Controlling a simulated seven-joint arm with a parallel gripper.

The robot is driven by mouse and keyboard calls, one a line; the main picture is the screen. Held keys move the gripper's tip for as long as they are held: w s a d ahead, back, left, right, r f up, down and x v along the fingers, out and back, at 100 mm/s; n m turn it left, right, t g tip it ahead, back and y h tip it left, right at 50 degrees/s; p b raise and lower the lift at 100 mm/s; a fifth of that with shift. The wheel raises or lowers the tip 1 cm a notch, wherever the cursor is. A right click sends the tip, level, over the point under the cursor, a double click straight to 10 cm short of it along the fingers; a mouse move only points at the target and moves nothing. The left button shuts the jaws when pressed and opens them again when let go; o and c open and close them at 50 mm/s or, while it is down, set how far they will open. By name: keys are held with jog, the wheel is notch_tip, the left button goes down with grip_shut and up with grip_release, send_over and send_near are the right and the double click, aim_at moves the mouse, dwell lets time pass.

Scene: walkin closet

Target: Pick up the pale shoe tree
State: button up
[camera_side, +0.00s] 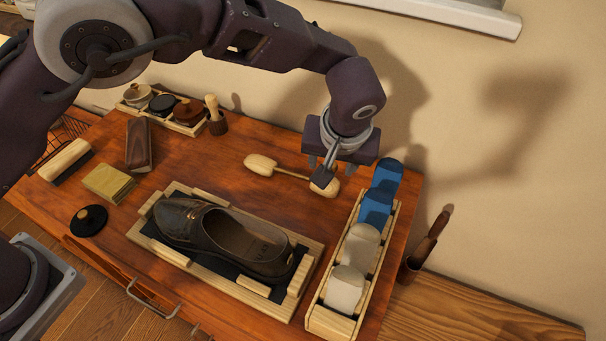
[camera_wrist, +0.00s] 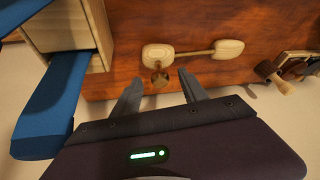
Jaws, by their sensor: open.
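The pale shoe tree (camera_side: 291,174) lies on the wooden dresser top, behind the dark shoe. It has a rounded block at each end and a thin rod between them. My gripper (camera_side: 322,176) is above its right end in the side view and partly hides that end. In the wrist view the shoe tree (camera_wrist: 193,53) lies beyond the fingertips, with one block ahead of the space between them. My gripper (camera_wrist: 158,77) is open and empty there. A small round brown knob (camera_wrist: 160,78) shows between the fingertips; I cannot tell what it belongs to.
A dark shoe (camera_side: 225,232) sits in a wooden tray (camera_side: 203,273) in front. A narrow wooden box (camera_side: 331,323) with blue and pale rolls stands at right, close to my gripper. A brush (camera_side: 216,116) and tins stand at the back left. The wall is behind.

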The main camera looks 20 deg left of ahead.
jog(key=shift+x, duration=1.15)
grip_shut()
dwell(0.5)
